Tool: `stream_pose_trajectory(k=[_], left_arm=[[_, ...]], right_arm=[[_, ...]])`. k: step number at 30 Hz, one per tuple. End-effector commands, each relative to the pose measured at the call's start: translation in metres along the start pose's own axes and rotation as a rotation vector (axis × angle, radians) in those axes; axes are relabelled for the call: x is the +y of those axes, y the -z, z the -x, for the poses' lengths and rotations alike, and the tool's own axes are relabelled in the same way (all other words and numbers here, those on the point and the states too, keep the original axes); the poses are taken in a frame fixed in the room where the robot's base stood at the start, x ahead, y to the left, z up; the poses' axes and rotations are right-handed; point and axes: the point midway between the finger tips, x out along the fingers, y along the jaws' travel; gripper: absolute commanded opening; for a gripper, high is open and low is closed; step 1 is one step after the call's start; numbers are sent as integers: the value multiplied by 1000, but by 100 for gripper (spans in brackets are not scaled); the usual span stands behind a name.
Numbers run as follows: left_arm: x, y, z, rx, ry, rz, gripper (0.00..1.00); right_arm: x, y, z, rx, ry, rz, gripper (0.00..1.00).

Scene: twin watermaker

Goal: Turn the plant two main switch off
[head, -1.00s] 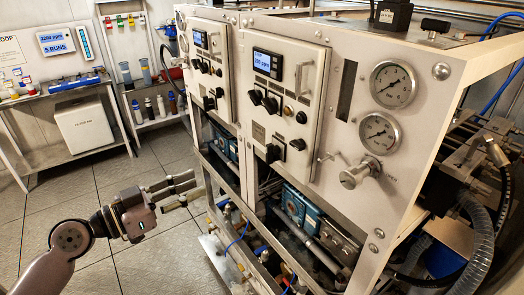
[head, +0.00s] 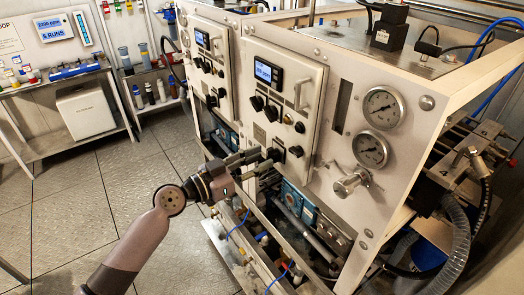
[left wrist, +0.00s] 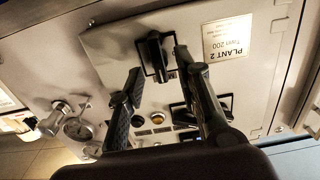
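The plant two panel (head: 285,90) is the nearer, right-hand white panel. In the left wrist view its label plate (left wrist: 230,38) reads "PLANT 2 Twin 200" upside down. A black rotary switch (left wrist: 155,54) on a dark square plate is beside the label, its handle roughly upright in that view. In the head view this switch (head: 273,154) is low on the panel, partly hidden by my fingers. My left gripper (head: 258,160) is open, its fingertips at the switch. In the left wrist view the fingers (left wrist: 158,65) lie either side of the handle; contact is unclear. My right gripper is out of view.
Two gauges (head: 382,107) and a metal valve knob (head: 352,182) are further right. A similar panel (head: 210,60) is to the left. Pipes and an open frame lie below; the tiled floor at left is clear.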

Motion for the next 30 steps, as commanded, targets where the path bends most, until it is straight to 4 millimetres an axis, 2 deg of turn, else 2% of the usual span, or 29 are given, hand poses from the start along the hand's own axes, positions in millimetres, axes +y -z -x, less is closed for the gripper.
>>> stream_pose_trajectory(k=[4, 14, 27, 30], left_arm=[[0, 0, -13, -1, -1, 1, 31], [0, -1, -15, -1, -1, -1, 31], [0, -1, -15, -1, -1, 0, 2], [0, -1, -15, -1, -1, 0, 0]], right_arm=[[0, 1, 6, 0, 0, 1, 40], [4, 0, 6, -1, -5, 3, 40], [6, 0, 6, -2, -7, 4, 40], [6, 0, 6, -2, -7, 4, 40]])
